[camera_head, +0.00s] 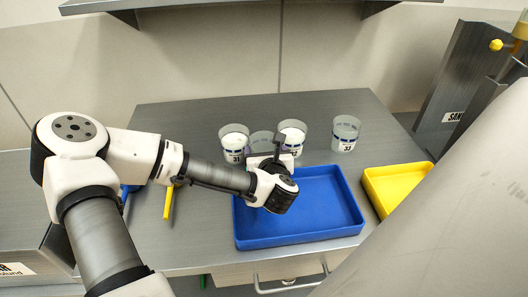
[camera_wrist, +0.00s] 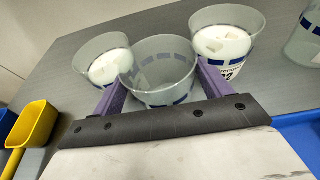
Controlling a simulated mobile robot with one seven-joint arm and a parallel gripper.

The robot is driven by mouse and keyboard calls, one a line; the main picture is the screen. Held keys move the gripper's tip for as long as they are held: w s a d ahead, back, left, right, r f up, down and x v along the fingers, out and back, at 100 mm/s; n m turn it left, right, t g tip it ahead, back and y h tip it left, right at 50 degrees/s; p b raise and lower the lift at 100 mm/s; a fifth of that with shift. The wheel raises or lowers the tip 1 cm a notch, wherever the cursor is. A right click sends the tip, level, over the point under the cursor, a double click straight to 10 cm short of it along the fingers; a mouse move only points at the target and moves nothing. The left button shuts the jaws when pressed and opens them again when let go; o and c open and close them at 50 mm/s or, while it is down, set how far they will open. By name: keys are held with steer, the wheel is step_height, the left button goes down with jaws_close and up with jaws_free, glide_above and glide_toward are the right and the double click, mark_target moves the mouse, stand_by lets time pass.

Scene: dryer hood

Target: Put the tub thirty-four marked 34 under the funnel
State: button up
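A clear tub (camera_head: 262,142) with no white contents stands on the grey worktop between two tubs. It also shows in the middle of the wrist view (camera_wrist: 162,72); its number cannot be read. Tub 31 (camera_head: 234,148) is left of it. The tub on its right (camera_head: 293,134) is partly behind my wrist. Tub 33 (camera_head: 345,140) stands farther right. My gripper (camera_wrist: 162,72) has its two purple fingers on either side of the clear middle tub. Whether they press on it cannot be told. I cannot make out a funnel for certain.
A blue tray (camera_head: 340,212) lies below and right of my gripper, with a yellow tray (camera_head: 395,180) to its right. A big pale rounded shape fills the lower right foreground. A grey panel marked "SAN" (camera_head: 455,95) stands at right. A metal shelf (camera_head: 220,3) hangs above.

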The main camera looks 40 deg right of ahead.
steer(key=shift+c, duration=1.1)
steer(key=shift+r, duration=0.15)
step_height(320, 180, up, 20)
steer(key=b, duration=0.1)
steer(key=shift+f, duration=0.2)
